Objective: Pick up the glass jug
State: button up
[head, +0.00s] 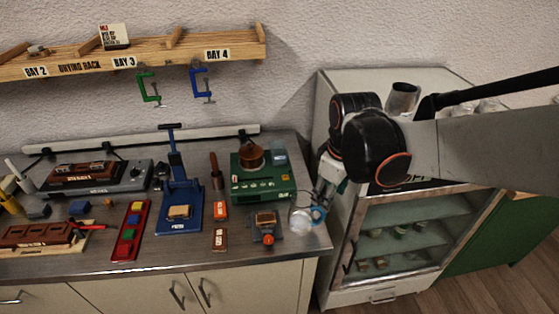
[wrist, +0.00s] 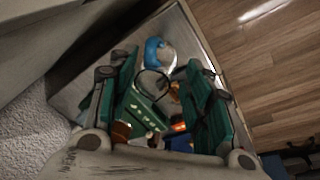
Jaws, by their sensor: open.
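The glass jug (head: 301,219) is clear with a light blue part on its right side. It stands near the right front corner of the metal worktop. My gripper (head: 322,196) is just above and behind it, pointing down, and partly covers it. In the wrist view the jug (wrist: 166,58) shows beyond the fingertips, with its blue part (wrist: 154,48) at the upper left. My gripper (wrist: 162,66) is open there, with its green fingers apart and nothing held. I cannot tell whether a finger touches the jug.
A small blue-grey device with a red-orange knob (head: 267,240) stands left of the jug. A green machine (head: 262,184) with a copper pot is behind it. A glass-fronted cabinet (head: 345,265) rises just right of the worktop. A wooden drying rack (head: 190,52) hangs above.

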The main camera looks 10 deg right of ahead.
aim_at(320, 207)
jog(key=w+n+g+p, duration=0.1)
jog(key=w+p, duration=0.1)
jog(key=w+f+n+g+p, duration=0.1)
jog(key=w+n+p, duration=0.1)
jog(key=shift+a, duration=0.15)
jog(key=shift+n, duration=0.3)
notch_tip(320, 207, down, 9)
jog(key=shift+b, duration=1.05)
jog(key=shift+s+d+f+b, duration=0.15)
jog(key=shift+f+b, duration=0.1)
jog(key=shift+f, duration=0.65)
jog(key=shift+w+d+f+b, duration=0.1)
jog(key=shift+d+f+b, duration=0.15)
jog(key=shift+f, duration=0.6)
jog(key=shift+s+d+f+b, duration=0.1)
jog(key=shift+f+b, duration=0.2)
jog(key=shift+f, duration=0.6)
jog(key=shift+r, duration=0.1)
grip_shut()
